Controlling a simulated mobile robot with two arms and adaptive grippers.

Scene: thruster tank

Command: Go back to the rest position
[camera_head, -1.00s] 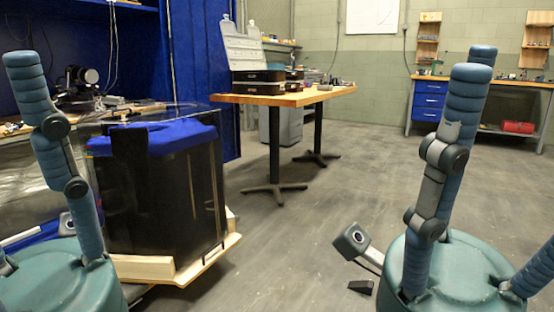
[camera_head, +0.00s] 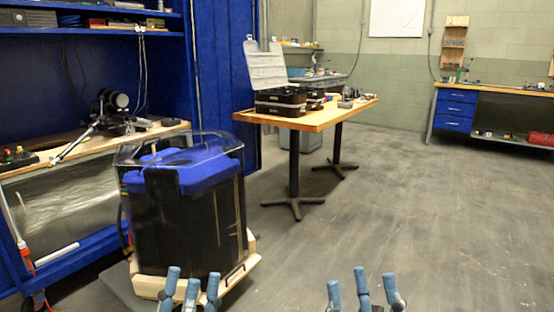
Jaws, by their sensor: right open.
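My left gripper (camera_head: 191,287) shows at the bottom edge in the head view, in front of the tank's wooden base. Its blue fingers point up and stand apart, with nothing seen between them. My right gripper (camera_head: 362,288) shows at the bottom edge to the right, over bare floor. Its blue fingers are spread and empty. The palms and arms of both are out of the frame. The thruster tank (camera_head: 195,215), black with a blue top and clear cover, stands at left on a pale wooden base (camera_head: 252,262).
A blue workbench with shelves (camera_head: 80,22) stands at left, with a camera-like device (camera_head: 112,100) on it. A wooden table (camera_head: 325,115) with an open case (camera_head: 280,103) stands behind the tank. A bench with blue drawers (camera_head: 455,110) is at far right. The grey floor (camera_head: 400,210) is open.

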